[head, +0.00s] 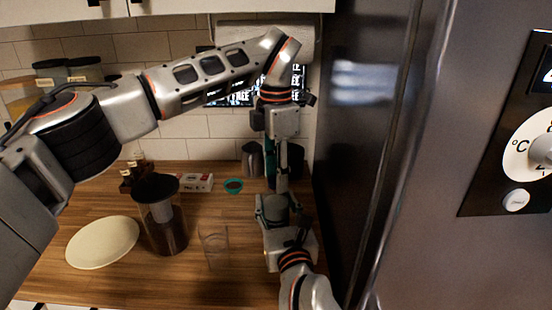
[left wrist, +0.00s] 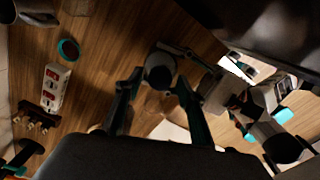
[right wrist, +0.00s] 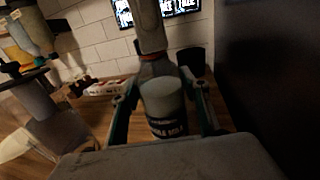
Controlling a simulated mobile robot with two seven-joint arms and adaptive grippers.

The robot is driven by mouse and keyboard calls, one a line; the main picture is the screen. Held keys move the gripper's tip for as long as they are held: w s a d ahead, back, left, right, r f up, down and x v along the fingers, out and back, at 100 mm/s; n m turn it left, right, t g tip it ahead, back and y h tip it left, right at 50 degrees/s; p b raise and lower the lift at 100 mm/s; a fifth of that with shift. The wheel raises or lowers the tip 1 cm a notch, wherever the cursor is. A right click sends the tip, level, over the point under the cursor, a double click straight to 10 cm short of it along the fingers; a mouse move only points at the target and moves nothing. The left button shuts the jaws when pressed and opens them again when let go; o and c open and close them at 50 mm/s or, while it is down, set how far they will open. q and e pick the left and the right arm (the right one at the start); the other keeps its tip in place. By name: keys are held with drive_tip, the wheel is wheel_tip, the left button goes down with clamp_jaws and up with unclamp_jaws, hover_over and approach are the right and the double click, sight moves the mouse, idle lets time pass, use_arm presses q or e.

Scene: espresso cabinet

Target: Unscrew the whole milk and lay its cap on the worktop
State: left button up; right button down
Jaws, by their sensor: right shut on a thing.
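The milk bottle (right wrist: 162,100), pale with a dark label band, stands upright between the fingers of my right gripper (right wrist: 163,98), which is shut on its body. In the head view my right gripper (head: 275,197) reaches in from below and hides most of the bottle. My left gripper (head: 283,165) points down from above, over the bottle. In the left wrist view the round dark bottle top (left wrist: 160,72) lies between the fingers of my left gripper (left wrist: 160,80), which stand apart on either side of it. Whether they touch the cap is unclear. The wooden worktop (head: 205,278) lies below.
A dark-lidded jar (head: 165,225), a cream plate (head: 102,243) and a clear glass (head: 215,246) stand to the left. The tall dark fridge side (head: 350,150) closes off the right. Bare worktop shows left of the bottle.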

use_arm(q)
drive_tip(key=shift+f, duration=0.7)
clamp_jaws()
drive_tip(key=n, duration=0.7)
drive_tip(key=shift+r, duration=0.1)
drive_tip(key=n, duration=0.6)
drive_tip(key=shift+o, duration=0.6)
unclamp_jaws()
